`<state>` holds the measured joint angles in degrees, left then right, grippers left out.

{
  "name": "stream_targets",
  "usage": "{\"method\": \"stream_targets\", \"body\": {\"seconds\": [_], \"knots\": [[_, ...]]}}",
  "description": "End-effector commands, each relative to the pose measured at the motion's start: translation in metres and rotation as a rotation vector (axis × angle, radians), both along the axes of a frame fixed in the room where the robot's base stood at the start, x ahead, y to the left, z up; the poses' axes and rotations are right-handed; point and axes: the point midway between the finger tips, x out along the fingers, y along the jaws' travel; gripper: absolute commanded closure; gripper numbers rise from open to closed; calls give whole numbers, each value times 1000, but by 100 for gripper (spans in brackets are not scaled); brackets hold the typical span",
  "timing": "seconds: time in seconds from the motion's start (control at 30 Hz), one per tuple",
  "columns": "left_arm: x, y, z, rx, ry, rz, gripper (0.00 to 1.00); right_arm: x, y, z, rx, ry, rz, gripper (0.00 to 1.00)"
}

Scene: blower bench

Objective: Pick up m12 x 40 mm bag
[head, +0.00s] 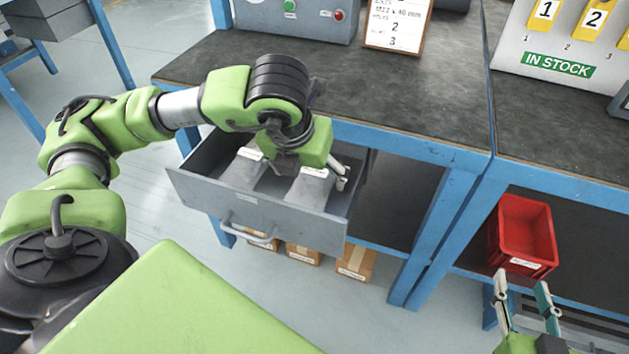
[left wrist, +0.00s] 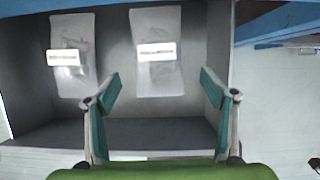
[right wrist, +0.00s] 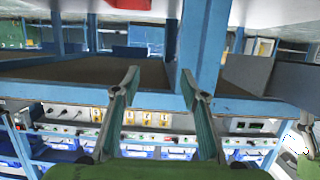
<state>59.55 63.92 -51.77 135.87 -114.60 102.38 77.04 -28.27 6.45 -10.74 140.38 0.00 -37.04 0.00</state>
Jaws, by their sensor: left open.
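Two clear bags with white labels lie side by side in the open grey drawer (head: 290,222). The left bag (head: 241,174) also shows in the left wrist view (left wrist: 70,80). The right bag (head: 308,190) shows in the left wrist view (left wrist: 157,78) too. The labels are too small to read, so I cannot tell which is the M12 x 40 mm bag. My left gripper (left wrist: 160,76) is open and empty over the drawer, its fingers on either side of the right bag in view. My right gripper (head: 521,280) is open and empty, low at the right.
The dark bench top (head: 400,95) overhangs the drawer's back. A sign board (head: 397,22) and a grey control box (head: 295,18) stand on it. A red bin (head: 524,232) sits on the lower shelf at right. Several cardboard boxes (head: 355,262) lie below the drawer.

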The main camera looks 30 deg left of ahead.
Motion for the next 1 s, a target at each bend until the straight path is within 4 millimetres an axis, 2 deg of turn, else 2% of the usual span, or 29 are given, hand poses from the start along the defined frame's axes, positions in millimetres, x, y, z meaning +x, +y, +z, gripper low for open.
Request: {"method": "stream_targets", "body": {"seconds": [0.17,0.53,0.67,0.87,0.9,1.0], "knots": [[2,2,-9,1,1,2,24,4,3,11,15,-58,4,60],[14,8,-46,2,1,1,24,13,14,72,85,-336,22,60],[16,8,-50,0,1,0,24,13,14,81,94,-370,24,60],[16,8,-50,0,0,0,24,13,14,82,95,-374,24,60],[16,8,-50,0,0,0,26,13,14,82,95,-374,24,60],[16,8,-50,0,0,0,52,13,14,82,95,-373,24,60]]}}
